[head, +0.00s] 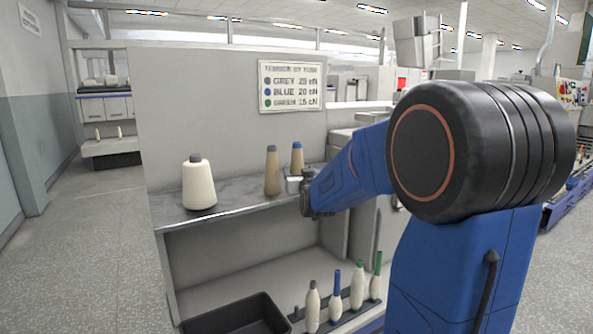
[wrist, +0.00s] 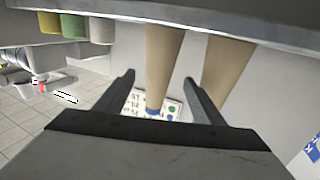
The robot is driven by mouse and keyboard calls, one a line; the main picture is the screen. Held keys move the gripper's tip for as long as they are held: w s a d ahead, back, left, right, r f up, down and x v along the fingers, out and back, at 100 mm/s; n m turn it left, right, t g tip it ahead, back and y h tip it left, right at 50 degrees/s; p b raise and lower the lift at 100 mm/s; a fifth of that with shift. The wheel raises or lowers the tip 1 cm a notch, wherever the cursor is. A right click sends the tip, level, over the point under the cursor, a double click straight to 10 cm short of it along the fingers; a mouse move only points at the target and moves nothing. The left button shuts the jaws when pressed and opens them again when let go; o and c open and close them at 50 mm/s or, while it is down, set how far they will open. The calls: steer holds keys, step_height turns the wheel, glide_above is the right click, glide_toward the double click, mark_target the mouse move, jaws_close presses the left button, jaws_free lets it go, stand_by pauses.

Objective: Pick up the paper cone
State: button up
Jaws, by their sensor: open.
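Two tan paper cones stand upright on the grey shelf (head: 235,207). One has a grey tip (head: 272,172); the other has a blue tip (head: 297,158) and stands to its right, partly hidden by a small white box. My gripper (head: 306,201) is at the shelf's right part, close to the white box. In the wrist view, which looks upside down, my gripper (wrist: 160,78) is open. The blue-tipped cone (wrist: 164,62) shows between its fingers, and I cannot tell how deep it sits. The grey-tipped cone (wrist: 226,68) is beside the right finger, its tip hidden.
A cream yarn cone (head: 198,185) stands on the shelf's left. The white box (head: 293,186) is beside the cones. Yellow and green containers (wrist: 75,27) show in the wrist view. Below are a black bin (head: 238,318) and several bobbins on a rail. A tension sign (head: 291,86) hangs behind.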

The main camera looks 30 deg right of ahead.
mark_target(295, 164)
steer(key=shift+x, duration=4.95)
steer(key=shift+s+d+f, duration=0.1)
steer(key=c, duration=1.2)
step_height(295, 164, up, 10)
